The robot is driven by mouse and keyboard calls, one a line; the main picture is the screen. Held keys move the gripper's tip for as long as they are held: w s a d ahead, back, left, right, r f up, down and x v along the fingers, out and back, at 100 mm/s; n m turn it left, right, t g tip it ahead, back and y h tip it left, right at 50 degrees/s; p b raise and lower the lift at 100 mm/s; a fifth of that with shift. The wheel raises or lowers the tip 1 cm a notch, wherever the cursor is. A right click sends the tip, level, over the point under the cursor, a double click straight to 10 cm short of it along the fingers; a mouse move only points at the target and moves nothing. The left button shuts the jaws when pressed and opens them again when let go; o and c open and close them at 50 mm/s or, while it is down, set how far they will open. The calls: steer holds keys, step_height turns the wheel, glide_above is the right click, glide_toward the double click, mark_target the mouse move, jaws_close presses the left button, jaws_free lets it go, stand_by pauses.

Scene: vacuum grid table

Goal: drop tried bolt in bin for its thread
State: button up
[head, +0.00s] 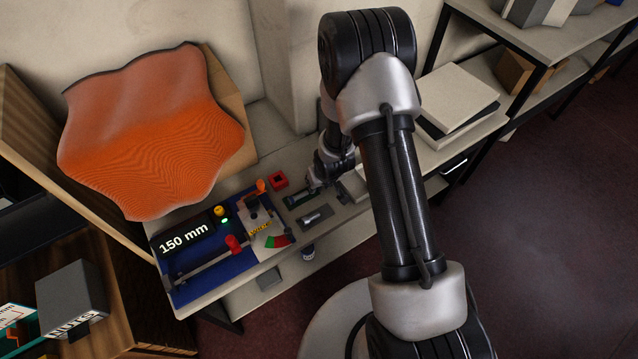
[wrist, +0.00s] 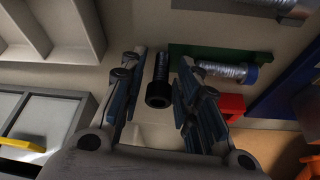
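My gripper (wrist: 162,60) is open in the wrist view, its two fingers on either side of a dark bolt (wrist: 160,82) with a black socket head. A gap shows on both sides of the bolt; whether it rests on the table is unclear. Another silver bolt (wrist: 290,5) lies at the top edge, and in the head view on a grey plate (head: 325,222). A pale compartmented tray (wrist: 98,42) is at the left. In the head view my arm hides much of the gripper.
A blue board (head: 215,284) marked 150 mm carries a red-handled slider. A red box (head: 278,181) stands close to my gripper. A red and green gauge (head: 276,241) lies near the board. A large orange wavy sheet (head: 150,135) stands behind.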

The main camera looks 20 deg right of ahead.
steer(key=shift+c, duration=0.6)
jaws_close()
